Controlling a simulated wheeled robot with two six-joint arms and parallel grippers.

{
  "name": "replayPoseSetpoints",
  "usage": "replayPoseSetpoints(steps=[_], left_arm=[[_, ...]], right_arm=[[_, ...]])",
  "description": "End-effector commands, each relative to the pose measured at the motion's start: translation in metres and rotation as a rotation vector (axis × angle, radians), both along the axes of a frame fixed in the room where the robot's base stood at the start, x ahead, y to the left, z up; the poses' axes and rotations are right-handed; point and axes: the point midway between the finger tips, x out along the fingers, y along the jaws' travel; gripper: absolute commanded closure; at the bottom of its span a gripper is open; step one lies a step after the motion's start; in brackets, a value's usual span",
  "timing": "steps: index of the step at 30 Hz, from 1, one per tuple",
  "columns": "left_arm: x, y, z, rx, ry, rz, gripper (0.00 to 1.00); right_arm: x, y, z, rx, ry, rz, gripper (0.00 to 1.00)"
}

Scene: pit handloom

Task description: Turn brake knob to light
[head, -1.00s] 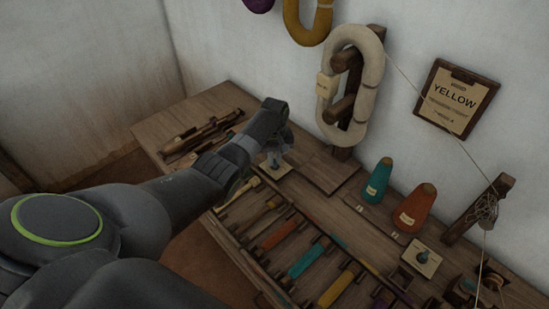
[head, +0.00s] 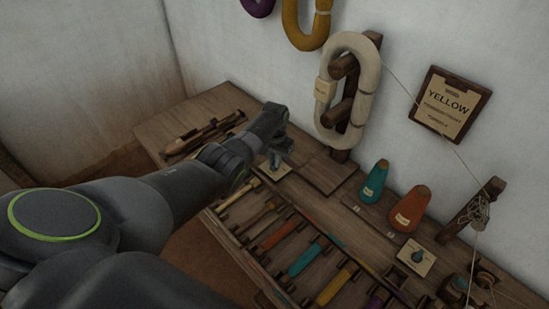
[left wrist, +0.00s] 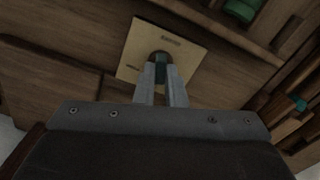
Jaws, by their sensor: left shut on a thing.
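My left gripper (head: 276,158) points down over a cream plate (head: 272,173) on the wooden bench. In the left wrist view, its two fingers (left wrist: 161,82) are shut on a small dark teal knob (left wrist: 160,58) in the middle of the cream plate (left wrist: 182,42). The lettering on this plate is too blurred to read, so I cannot tell the knob's setting. In the head view the gripper mostly hides this knob. My right gripper is not in view.
A second cream plate with a teal knob (head: 417,255) lies farther right. Teal (head: 374,181) and orange (head: 408,208) cones stand at the wall. Several bobbins lie in a rack (head: 238,226) in front. A cream skein (head: 364,96) hangs on pegs close behind my gripper.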

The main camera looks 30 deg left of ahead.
Motion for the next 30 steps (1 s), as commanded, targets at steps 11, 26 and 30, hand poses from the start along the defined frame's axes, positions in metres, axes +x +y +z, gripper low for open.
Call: replayPoseSetpoints(steps=[11, 26, 30], left_arm=[[0.0005, -0.0007, 0.0009, 0.001, -0.002, -0.240, 1.00], [0.0005, -0.0011, 0.0005, 0.001, -0.002, -0.322, 1.00], [0.0005, -0.0011, 0.0005, 0.001, -0.002, -0.321, 1.00]], right_arm=[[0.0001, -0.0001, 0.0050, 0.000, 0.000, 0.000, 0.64], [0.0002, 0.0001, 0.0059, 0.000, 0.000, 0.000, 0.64], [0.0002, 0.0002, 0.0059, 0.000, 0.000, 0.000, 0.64]])
